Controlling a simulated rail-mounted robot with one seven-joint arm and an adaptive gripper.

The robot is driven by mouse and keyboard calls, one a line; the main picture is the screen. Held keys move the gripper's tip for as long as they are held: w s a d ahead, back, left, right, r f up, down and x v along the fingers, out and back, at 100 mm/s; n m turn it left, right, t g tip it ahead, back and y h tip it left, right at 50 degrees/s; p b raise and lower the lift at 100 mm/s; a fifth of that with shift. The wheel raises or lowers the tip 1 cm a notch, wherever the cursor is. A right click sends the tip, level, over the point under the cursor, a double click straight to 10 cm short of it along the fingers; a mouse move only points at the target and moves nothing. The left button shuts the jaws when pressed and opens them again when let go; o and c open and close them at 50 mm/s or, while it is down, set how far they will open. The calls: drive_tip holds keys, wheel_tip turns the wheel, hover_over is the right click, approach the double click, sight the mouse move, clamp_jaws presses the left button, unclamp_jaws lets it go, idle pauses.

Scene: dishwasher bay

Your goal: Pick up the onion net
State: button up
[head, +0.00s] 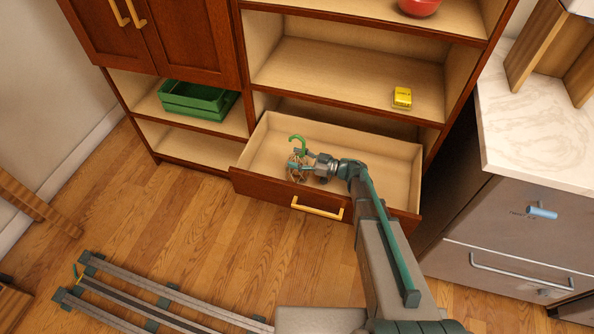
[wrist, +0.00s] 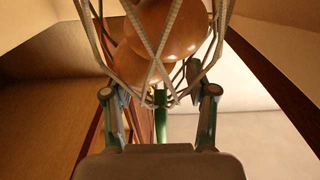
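The onion net (head: 298,174), a pale mesh holding brown onions, is at the left part of the open drawer. In the wrist view the net (wrist: 160,58) fills the top middle, with round, shiny onions (wrist: 172,28) behind crossing strands. A curved green piece (head: 298,141) stands up beside the gripper in the head view; a green upright strip (wrist: 161,118) shows below the net in the wrist view. My gripper (head: 297,161) is right at the net. Its two fingers (wrist: 159,98) are spread apart around the net's lower end. Strands partly hide the fingertips, and contact is unclear.
The wooden drawer (head: 398,160) is pulled out, with its walls close around my gripper. A green crate (head: 198,101) and a yellow box (head: 402,97) sit on shelves. A red bowl (head: 420,6) is higher up. A marble counter (head: 545,125) stands at right.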

clamp_jaws()
drive_tip(key=shift+r, duration=0.1)
